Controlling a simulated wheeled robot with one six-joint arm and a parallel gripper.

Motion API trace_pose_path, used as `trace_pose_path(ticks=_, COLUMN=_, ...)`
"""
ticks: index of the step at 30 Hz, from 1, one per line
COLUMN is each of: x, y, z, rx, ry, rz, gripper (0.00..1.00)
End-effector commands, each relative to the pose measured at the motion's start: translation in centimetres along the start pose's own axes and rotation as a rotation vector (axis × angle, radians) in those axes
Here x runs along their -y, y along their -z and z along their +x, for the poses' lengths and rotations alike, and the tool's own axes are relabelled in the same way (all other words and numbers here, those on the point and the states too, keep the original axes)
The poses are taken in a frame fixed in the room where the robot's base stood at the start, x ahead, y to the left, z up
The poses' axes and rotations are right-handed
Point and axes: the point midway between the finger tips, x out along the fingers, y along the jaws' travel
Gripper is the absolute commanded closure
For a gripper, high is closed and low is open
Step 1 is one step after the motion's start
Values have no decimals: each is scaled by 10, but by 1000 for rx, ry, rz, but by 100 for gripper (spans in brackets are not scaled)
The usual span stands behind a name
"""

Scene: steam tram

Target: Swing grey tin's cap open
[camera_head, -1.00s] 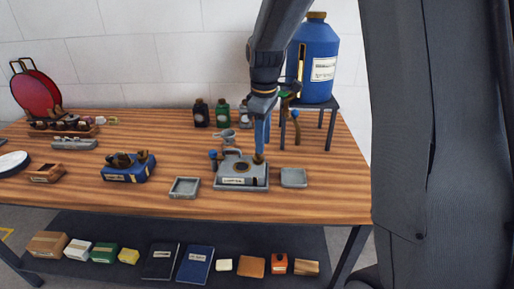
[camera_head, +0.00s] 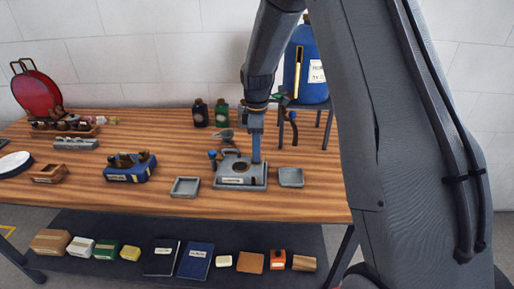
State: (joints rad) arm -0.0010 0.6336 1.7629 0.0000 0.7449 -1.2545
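The grey tin (camera_head: 226,178), with a small pale label on its front, stands near the front of the wooden table. It has a handle on top and a dark round spot on its upper face. My gripper (camera_head: 256,158), with blue fingers, points straight down at the tin's right rear part. Its fingertips overlap the tin in view, and I cannot tell whether they touch it. Whether the fingers are apart or closed is too small to tell.
Shallow grey trays stand left (camera_head: 185,187) and right (camera_head: 291,178) of the tin. A blue caddy (camera_head: 130,168) is further left. Small bottles (camera_head: 221,113) stand behind. A blue drum (camera_head: 305,65) sits on a dark stand (camera_head: 328,128) at the back right. Front table space is clear.

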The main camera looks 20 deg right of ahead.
Motion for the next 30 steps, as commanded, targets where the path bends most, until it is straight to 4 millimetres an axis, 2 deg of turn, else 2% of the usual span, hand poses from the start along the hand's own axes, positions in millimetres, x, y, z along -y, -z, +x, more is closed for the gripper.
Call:
trace_pose_path(ticks=6, x=0, y=0, z=0, rx=0, ry=0, rz=0, gripper=66)
trace_pose_path(ticks=12, x=0, y=0, z=0, rx=0, ry=0, rz=0, gripper=99)
trace_pose_path(ticks=22, x=0, y=1, z=0, rx=0, ry=0, rz=28, gripper=100)
trace_pose_path(ticks=30, x=-1, y=6, z=0, rx=0, ry=0, rz=175, gripper=100)
